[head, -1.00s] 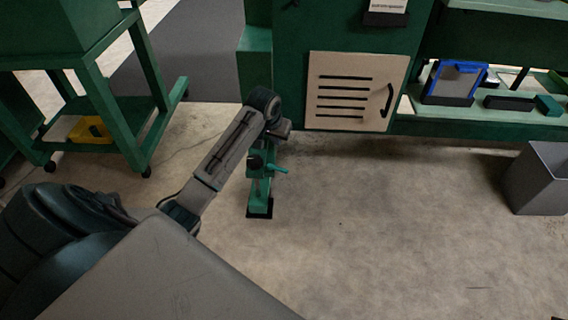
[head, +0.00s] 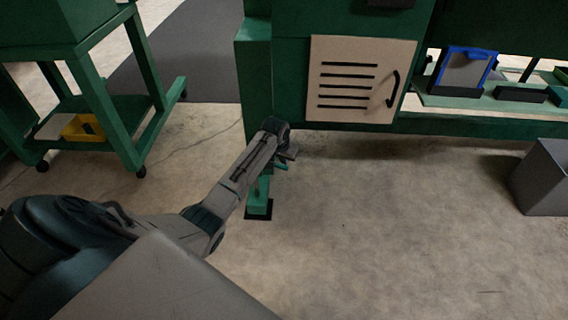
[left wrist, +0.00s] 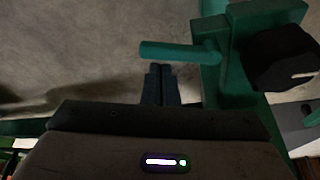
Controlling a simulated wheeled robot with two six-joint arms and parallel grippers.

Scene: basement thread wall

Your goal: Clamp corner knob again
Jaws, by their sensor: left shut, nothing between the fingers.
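A green foot post (head: 259,197) stands on a black floor plate at the machine's front corner. In the left wrist view, a black knob (left wrist: 280,58) sits at the upper right on a green bracket. A green lever (left wrist: 178,50) sticks out to the left from the same post. My left gripper (left wrist: 160,68) is shut and empty, its fingertips just below the lever and left of the knob. In the head view my left gripper (head: 287,154) is beside the top of the post, and my arm hides the knob there.
A beige slotted door panel (head: 345,80) with a black handle is on the green machine above. A green cart (head: 118,125) with a yellow bin stands left. A grey bin (head: 545,175) stands right. The floor between is clear.

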